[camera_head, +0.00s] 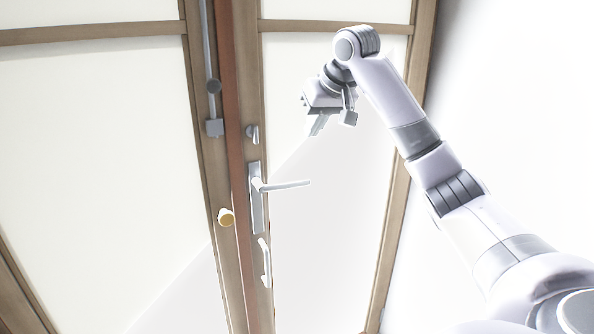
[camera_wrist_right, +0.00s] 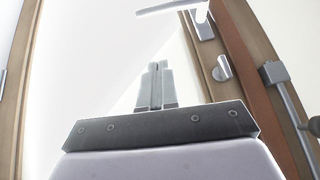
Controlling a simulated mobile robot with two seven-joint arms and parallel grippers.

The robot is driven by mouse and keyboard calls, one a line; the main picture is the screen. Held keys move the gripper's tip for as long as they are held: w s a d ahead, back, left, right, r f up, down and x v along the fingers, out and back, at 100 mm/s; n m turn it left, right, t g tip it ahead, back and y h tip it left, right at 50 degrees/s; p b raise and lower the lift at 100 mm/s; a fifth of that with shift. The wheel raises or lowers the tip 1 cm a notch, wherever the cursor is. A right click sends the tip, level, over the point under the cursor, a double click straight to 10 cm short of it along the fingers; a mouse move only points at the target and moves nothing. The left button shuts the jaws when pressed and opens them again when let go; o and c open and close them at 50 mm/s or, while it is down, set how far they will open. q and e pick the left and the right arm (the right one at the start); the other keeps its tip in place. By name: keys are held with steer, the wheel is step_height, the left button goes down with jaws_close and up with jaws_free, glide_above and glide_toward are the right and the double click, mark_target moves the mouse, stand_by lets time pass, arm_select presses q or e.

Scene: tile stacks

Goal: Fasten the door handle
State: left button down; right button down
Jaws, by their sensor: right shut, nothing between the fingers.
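A silver lever handle (camera_head: 285,185) sticks out to the right, nearly level, from a tall plate (camera_head: 256,205) on the right door's wooden edge. The lever (camera_wrist_right: 172,6) also shows at the top of the right wrist view. A small silver turn latch (camera_head: 252,134) sits above the plate, and it shows in the wrist view (camera_wrist_right: 222,68). My right gripper (camera_head: 319,124) is up and to the right of the lever, in front of the pale panel, apart from all the hardware. Its fingers (camera_wrist_right: 156,86) are together and empty. My left gripper is out of view.
A silver pull (camera_head: 265,263) sits below the lever. The left door carries a brass knob (camera_head: 226,217) and a vertical rod (camera_head: 207,45) ending in a grey block (camera_head: 214,128). A pale wall (camera_head: 510,110) stands at right. Space before the right panel (camera_head: 335,215) is free.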

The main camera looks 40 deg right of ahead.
steer(key=p, duration=0.1)
glide_above(299, 183)
step_height(299, 183, down, 8)
steer(key=shift+d+f, duration=0.1)
step_height(299, 183, down, 2)
steer(key=shift+f, duration=0.15)
steer(key=shift+s+a+f, duration=0.1)
steer(key=shift+a+f, duration=0.05)
steer(key=shift+f, duration=0.3)
steer(key=shift+s+a+f, duration=0.1)
steer(key=shift+f, duration=0.35)
